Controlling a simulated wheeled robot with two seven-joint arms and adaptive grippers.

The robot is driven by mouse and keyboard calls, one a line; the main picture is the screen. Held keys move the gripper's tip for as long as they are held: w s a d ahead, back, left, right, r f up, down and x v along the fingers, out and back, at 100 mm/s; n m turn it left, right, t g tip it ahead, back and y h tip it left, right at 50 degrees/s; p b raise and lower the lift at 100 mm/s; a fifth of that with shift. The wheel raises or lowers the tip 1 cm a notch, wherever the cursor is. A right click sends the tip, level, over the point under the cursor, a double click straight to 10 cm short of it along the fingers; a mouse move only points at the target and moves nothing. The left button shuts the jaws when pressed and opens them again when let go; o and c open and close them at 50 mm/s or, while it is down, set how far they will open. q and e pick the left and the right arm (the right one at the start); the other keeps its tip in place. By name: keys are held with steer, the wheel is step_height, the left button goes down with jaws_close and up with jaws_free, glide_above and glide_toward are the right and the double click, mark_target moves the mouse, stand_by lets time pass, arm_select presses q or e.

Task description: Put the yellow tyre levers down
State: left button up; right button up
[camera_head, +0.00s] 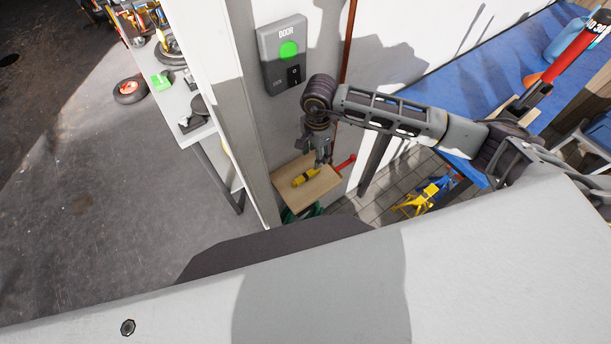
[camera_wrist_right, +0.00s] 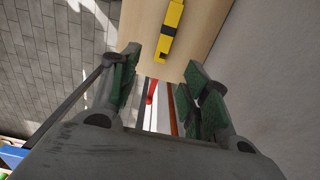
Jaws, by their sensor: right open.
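The yellow tyre levers (camera_head: 305,177), with a dark band, lie on a small wooden shelf (camera_head: 312,194) below the door button box. In the right wrist view the levers (camera_wrist_right: 170,30) lie on the wooden surface (camera_wrist_right: 140,22), beyond the fingertips. My right gripper (camera_head: 321,161) points down over the shelf, beside the levers. In the right wrist view my right gripper (camera_wrist_right: 162,75) is open, with nothing between its fingers. Whether its fingertips touch the shelf I cannot tell. My left gripper is not in view.
A grey door box (camera_head: 283,55) with a green button is on the wall above. A red-handled thing (camera_head: 345,162) is at the shelf's right edge. A blue-topped bench (camera_head: 455,75) stands right, and a shelf with parts (camera_head: 185,110) stands left.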

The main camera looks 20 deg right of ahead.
glide_above(313, 171)
steer(key=shift+d+f, duration=0.15)
steer(key=shift+f, duration=0.95)
steer(key=shift+d+f, duration=0.15)
steer(key=shift+f, duration=0.95)
steer(key=shift+a+f+p, duration=0.25)
steer(key=shift+f+p, duration=0.4)
steer(key=shift+f, duration=0.3)
steer(key=shift+f+p, duration=0.3)
steer(key=shift+f, duration=1.35)
jaws_close()
steer(key=shift+r, duration=0.15)
